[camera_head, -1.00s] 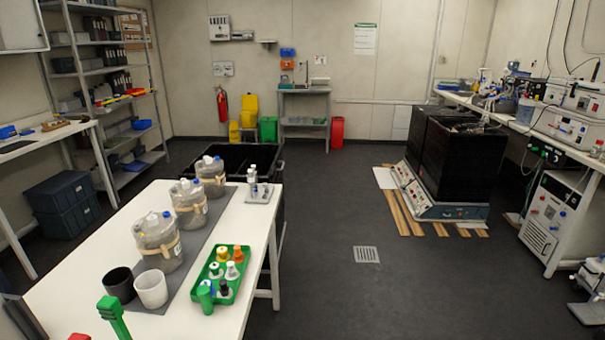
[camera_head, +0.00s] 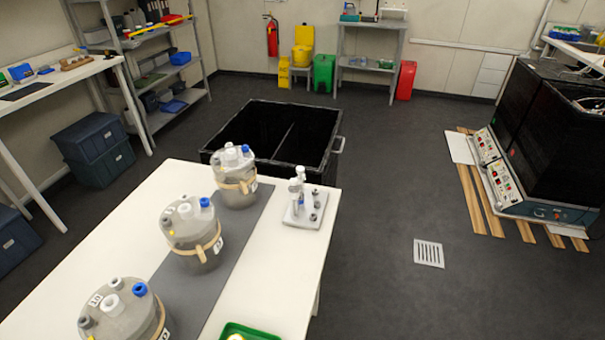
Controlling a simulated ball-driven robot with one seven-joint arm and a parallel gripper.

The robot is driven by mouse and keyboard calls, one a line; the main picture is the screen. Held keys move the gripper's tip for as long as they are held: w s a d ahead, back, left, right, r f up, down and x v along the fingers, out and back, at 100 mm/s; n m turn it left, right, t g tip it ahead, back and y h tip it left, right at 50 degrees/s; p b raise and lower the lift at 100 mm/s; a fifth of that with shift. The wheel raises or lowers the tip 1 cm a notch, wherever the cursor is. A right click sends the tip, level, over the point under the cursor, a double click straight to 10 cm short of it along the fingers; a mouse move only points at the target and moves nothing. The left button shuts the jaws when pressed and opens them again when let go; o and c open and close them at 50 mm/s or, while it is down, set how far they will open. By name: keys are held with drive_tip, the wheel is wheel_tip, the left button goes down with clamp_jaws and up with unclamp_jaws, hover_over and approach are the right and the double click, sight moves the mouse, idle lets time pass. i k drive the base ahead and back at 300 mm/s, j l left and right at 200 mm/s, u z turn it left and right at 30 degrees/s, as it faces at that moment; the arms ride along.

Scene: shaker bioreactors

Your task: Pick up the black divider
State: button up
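A thin black divider (camera_head: 284,142) stands upright inside a black open-topped crate (camera_head: 322,162) beyond the far end of the white table. It runs from front to back and splits the crate into two compartments, which look dark and empty. The divider's lower part is hard to make out against the dark inside. The crate has a metal handle on its right side. My gripper is not in view.
The white table (camera_head: 262,298) holds several clear vessels, such as one (camera_head: 236,178) near the crate, and a small white stand (camera_head: 306,206). A shaker with black boxes (camera_head: 548,150) stands on wooden slats at right. The floor (camera_head: 380,190) between is largely clear.

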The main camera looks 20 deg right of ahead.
sight(285, 149)
drive_tip(key=i+j, duration=0.1)
drive_tip(key=i, duration=0.75)
drive_tip(key=z, duration=2.05)
drive_tip(key=u, duration=2)
